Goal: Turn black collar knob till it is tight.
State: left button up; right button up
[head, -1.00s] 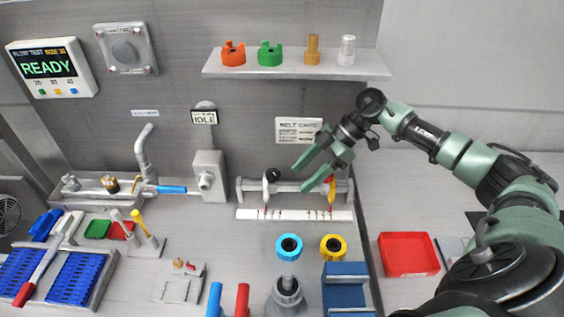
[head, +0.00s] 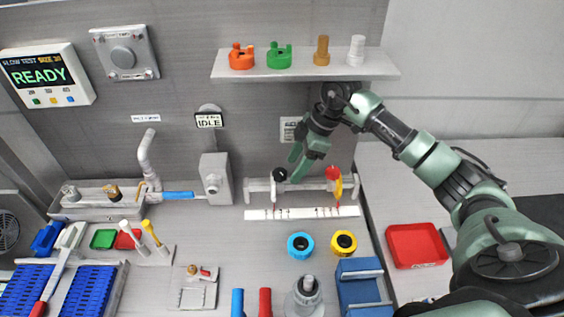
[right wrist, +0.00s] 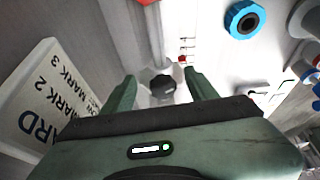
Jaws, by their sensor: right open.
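The black collar knob (head: 279,174) sits at the left end of the pale rail fixture (head: 308,186) by the back wall. My right gripper (head: 299,166) is in front of the wall just above and to the right of the knob in the head view. In the right wrist view the knob (right wrist: 162,86) shows between the two open green fingers (right wrist: 160,88), a little beyond them. I cannot tell whether either finger touches it. A red knob (head: 333,173) and a yellow part are at the fixture's right end. My left gripper is not in view.
A marked white strip (head: 302,213) lies before the fixture. A shelf (head: 305,75) with coloured collars hangs above my right arm. A grey box (head: 215,178) stands to the left. Blue (head: 301,246) and yellow (head: 343,243) rings lie in front.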

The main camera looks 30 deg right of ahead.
aim_at(280, 172)
jog(key=a, duration=0.1)
jog(key=w+a, duration=0.1)
jog(key=shift+a+r+p, duration=0.1)
jog(key=shift+a+p, duration=0.25)
jog(key=shift+p, duration=0.05)
jog(key=shift+w+a, duration=0.15)
jog(key=shift+a, duration=0.1)
jog(key=shift+f+p, duration=0.4)
jog(key=shift+f, duration=0.3)
jog(key=shift+c, duration=0.4)
grip_shut()
jog(key=shift+w+n+g, duration=0.1)
jog(key=shift+n+g, duration=0.2)
jog(key=shift+n, duration=0.5)
